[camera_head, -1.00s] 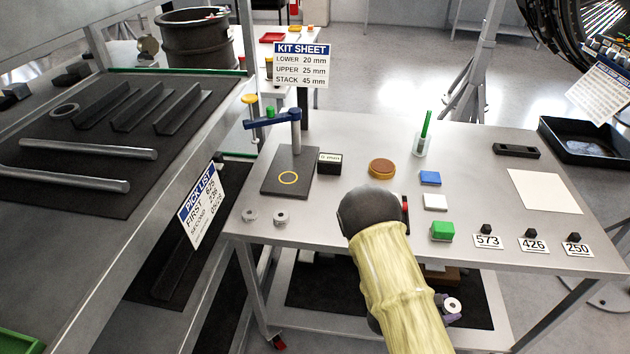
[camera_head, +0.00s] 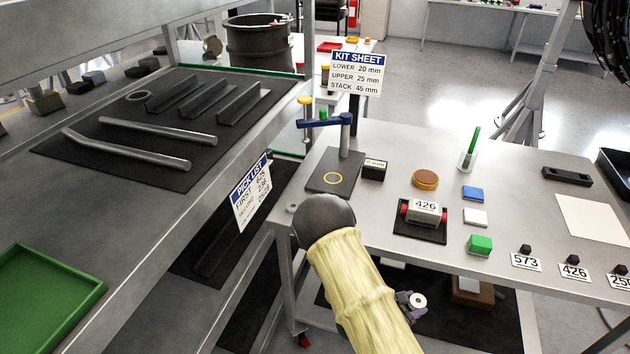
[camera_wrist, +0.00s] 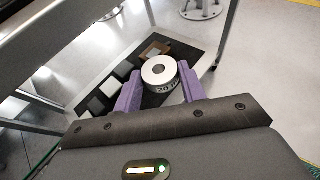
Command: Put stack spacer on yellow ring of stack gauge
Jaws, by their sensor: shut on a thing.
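The stack gauge is a dark plate (camera_head: 322,187) with a thin yellow ring (camera_head: 332,179), a grey post and a blue arm (camera_head: 325,121) above. The ring is bare. My gripper (camera_head: 410,303) is in front of the table's near edge, right of and away from the gauge. Its purple fingers are shut on a white round spacer (camera_head: 419,300) with a centre hole. In the wrist view the spacer (camera_wrist: 160,70) sits between the fingertips (camera_wrist: 160,88), hole facing the camera, with "20" on its side. Another small spacer (camera_head: 291,208) shows at the table's left edge, partly hidden by my arm.
A small black display block (camera_head: 375,169) stands right of the gauge plate. A brown disc (camera_head: 425,179), a block marked 426 (camera_head: 425,212) and coloured blocks lie farther right. A kit sheet sign (camera_head: 356,73) stands behind. A lower shelf (camera_head: 450,318) is under the table.

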